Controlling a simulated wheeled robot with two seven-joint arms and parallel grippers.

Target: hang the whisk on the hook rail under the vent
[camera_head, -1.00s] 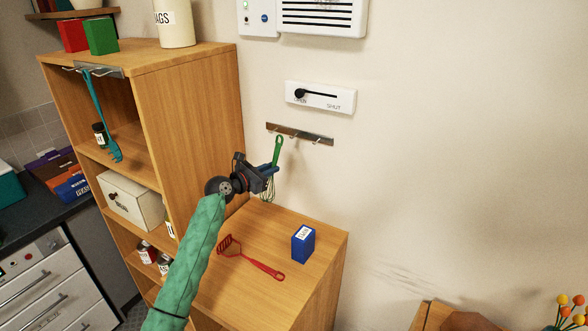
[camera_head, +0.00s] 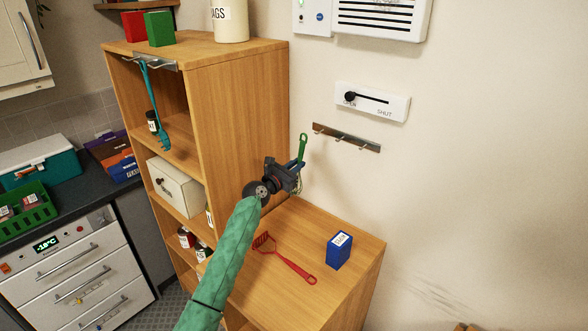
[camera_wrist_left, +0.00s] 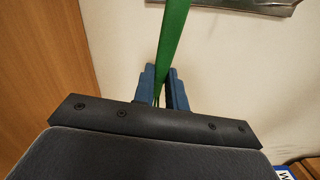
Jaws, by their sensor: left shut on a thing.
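The whisk has a green handle (camera_head: 303,146) that points up; its pale wires are mostly hidden behind my gripper. My left gripper (camera_head: 297,172) is shut on the whisk and holds it in front of the wall, above the low wooden cabinet. In the left wrist view the green handle (camera_wrist_left: 173,38) rises between the blue fingers (camera_wrist_left: 163,90). The metal hook rail (camera_head: 347,138) is on the wall under the vent (camera_head: 381,18). In the head view the handle's top is just left of the rail's left end. The rail also shows in the left wrist view (camera_wrist_left: 245,5). My right gripper is not in view.
A slider plate (camera_head: 390,110) is between vent and rail. The tall shelf unit (camera_head: 240,120), with a teal utensil (camera_head: 155,105) hanging, stands left.

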